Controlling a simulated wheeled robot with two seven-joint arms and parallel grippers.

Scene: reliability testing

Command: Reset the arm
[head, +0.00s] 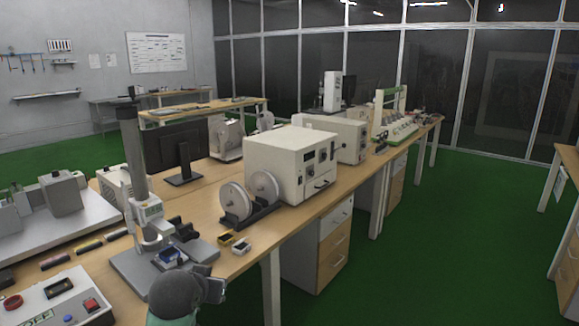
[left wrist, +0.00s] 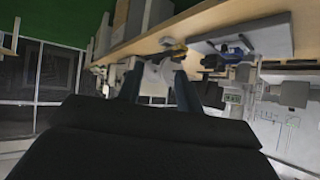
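My left arm comes up from the bottom of the head view, and its dark grey gripper (head: 215,288) is beside the front edge of the bench. In the left wrist view the two dark fingers of my left gripper (left wrist: 159,78) stand apart. No held object can be made out between them; pale bench equipment shows through the gap. The test stand (head: 138,165) has a tall grey column and a flat base, just beyond the gripper. A blue part (head: 172,256) lies on that base. My right gripper is not in view.
Small yellow (head: 226,240) and white (head: 241,246) parts lie near the bench edge. Two reels (head: 250,196) and a white instrument box (head: 290,163) stand farther along. A control box with red buttons (head: 60,298) is at lower left. The green floor (head: 420,230) to the right is clear.

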